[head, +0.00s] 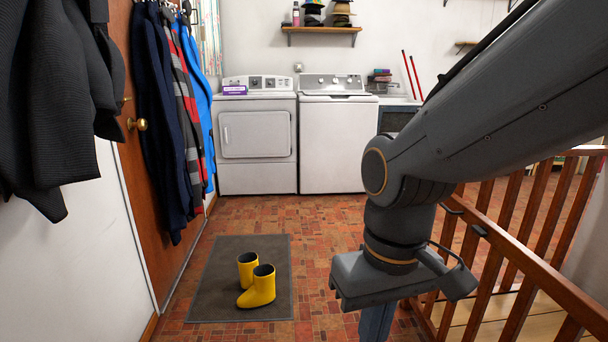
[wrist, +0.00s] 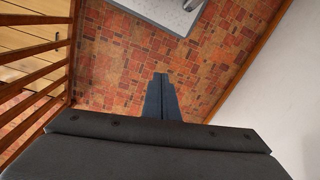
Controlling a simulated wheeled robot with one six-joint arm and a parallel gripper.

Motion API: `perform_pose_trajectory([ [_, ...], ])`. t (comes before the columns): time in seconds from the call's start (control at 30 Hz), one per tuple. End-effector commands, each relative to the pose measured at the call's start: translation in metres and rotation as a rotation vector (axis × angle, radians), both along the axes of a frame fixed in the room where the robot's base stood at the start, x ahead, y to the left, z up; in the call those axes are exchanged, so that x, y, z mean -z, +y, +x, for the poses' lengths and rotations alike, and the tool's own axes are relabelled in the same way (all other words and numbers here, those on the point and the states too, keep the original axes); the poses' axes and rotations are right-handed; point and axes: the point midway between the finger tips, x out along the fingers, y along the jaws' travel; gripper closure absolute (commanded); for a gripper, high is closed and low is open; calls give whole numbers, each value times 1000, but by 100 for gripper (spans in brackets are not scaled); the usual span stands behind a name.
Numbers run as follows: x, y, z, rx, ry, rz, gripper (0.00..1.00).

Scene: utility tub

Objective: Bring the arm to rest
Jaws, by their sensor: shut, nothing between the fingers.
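My gripper (wrist: 161,98) shows in the wrist view with its two fingers together, shut and empty, pointing down over the brick-patterned floor. In the head view my arm reaches in from the upper right and bends down at the right of the picture. There my gripper (head: 376,322) hangs in front of the wooden railing, and its fingertips are cut off by the bottom edge.
A wooden railing (head: 540,275) stands close on the right. Yellow boots (head: 259,287) stand on a grey mat (head: 215,300). A washer (head: 338,140) and a dryer (head: 256,150) stand at the back. Coats (head: 165,120) hang on the left. The middle floor is clear.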

Motion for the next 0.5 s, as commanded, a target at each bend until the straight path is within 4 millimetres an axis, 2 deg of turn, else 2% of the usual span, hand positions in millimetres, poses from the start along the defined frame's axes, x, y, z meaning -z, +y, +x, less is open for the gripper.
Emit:
perform_pose_trajectory([
  [0.03, -8, -2, 3, 11, -1, -3, 100],
  [0.37, -32, -17, 8, 67, -2, -14, 100],
  [0.5, -48, -28, 9, 103, 0, -21, 100],
])
